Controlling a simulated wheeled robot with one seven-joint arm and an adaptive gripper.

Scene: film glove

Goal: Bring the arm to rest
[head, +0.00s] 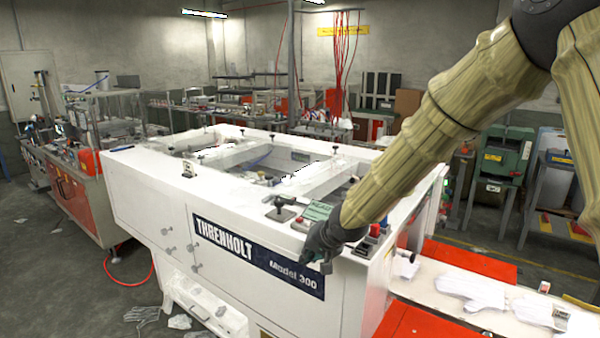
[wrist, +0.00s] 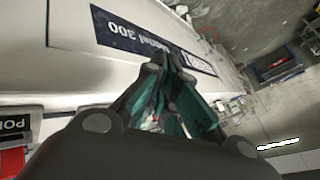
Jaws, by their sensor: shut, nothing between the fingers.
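My arm (head: 425,125), in a ribbed tan sleeve, comes down from the upper right in the head view. My gripper (head: 325,264) hangs at its end, in front of the near right corner of a white machine (head: 150,200) marked THRENHOLT Model 300. In the wrist view my gripper (wrist: 165,64) has its dark linkages and teal inner faces brought together at the tips, with nothing held. The machine's blue-black label (wrist: 125,35) lies beyond the fingers there. I cannot tell whether the gripper touches the panel.
A control panel with buttons (head: 370,238) and a lever (head: 280,210) sit on the machine's top edge near my gripper. White gloves (head: 470,290) lie on a conveyor between red panels (head: 470,258) at the right. Gloves lie on the floor (head: 142,316). Open floor shows at left.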

